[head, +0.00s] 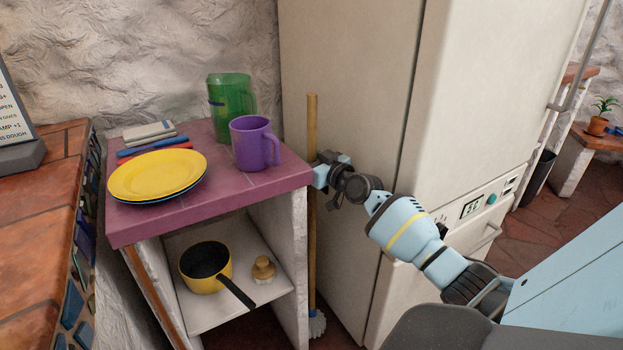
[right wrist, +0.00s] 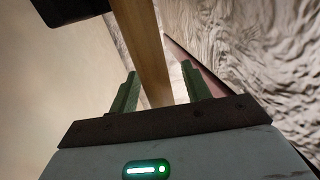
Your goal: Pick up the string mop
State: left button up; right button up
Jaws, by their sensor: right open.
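The string mop (head: 312,125) stands upright in the gap between the purple-topped counter and the fridge. My right gripper (head: 319,175) is at the upper part of the handle. In the right wrist view my right gripper (right wrist: 160,85) is open, and the wooden handle (right wrist: 144,45) passes between its two green fingers, with space showing beside it. My left gripper is not in view.
The purple-topped counter (head: 225,205) holds a yellow plate (head: 157,175), a purple mug (head: 254,143) and a green pitcher (head: 230,103) left of the handle. A pan (head: 205,266) sits on the shelf below. The large fridge (head: 350,80) stands close on the right.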

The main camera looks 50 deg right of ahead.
jog(key=c, duration=0.9)
jog(key=shift+r, duration=0.15)
grip_shut()
jog(key=shift+r, duration=0.15)
